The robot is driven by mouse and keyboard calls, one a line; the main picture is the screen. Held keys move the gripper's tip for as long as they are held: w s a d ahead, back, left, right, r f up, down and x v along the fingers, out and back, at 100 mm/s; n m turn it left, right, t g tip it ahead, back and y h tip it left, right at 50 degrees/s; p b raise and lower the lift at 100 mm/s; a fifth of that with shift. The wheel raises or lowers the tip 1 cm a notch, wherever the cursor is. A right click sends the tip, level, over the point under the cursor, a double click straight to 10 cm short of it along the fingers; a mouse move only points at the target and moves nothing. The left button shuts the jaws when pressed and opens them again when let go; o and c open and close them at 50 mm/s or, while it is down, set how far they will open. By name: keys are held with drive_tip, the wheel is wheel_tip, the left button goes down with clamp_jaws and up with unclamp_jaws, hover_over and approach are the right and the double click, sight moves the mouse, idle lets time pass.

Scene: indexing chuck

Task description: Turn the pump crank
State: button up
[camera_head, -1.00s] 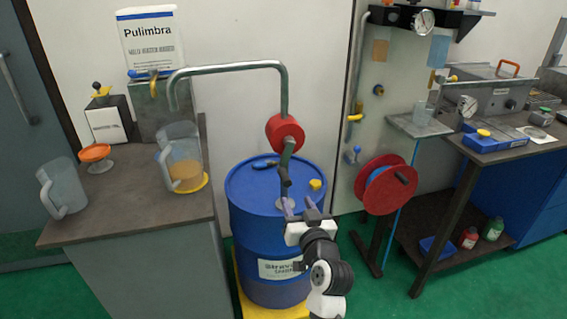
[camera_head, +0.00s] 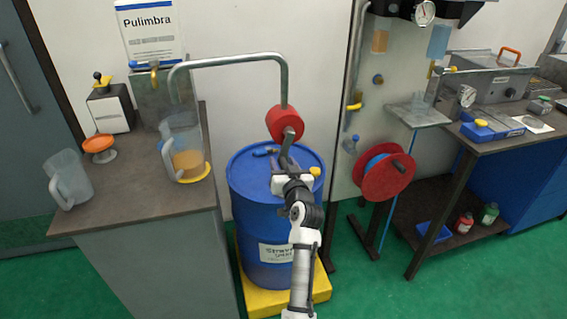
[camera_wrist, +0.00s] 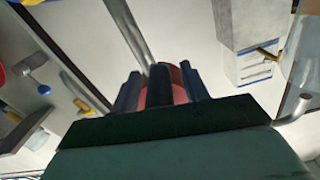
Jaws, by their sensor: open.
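The pump has a red round body (camera_head: 281,121) on the blue drum (camera_head: 245,190), with a grey pipe (camera_head: 235,63) bending left over a clear jug (camera_head: 187,160) that holds amber liquid. Its grey crank (camera_head: 288,140) hangs down in front of the red body. My gripper (camera_head: 287,160) is at the crank's lower end, which it largely hides in the head view. In the wrist view, my open gripper (camera_wrist: 161,88) has one finger on each side of the dark crank handle (camera_wrist: 160,84), with the red body behind. Contact with the handle cannot be told.
The jug stands on a yellow disc (camera_head: 207,172) on the left bench, beside an empty jug (camera_head: 70,180) and an orange dish (camera_head: 99,146). A red hose reel (camera_head: 387,178) stands right of the drum. A yellow base (camera_head: 262,300) lies under the drum.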

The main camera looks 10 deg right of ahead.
clamp_jaws()
idle(0.3)
drive_tip(key=shift+f+b, duration=0.15)
drive_tip(key=shift+b, duration=0.2)
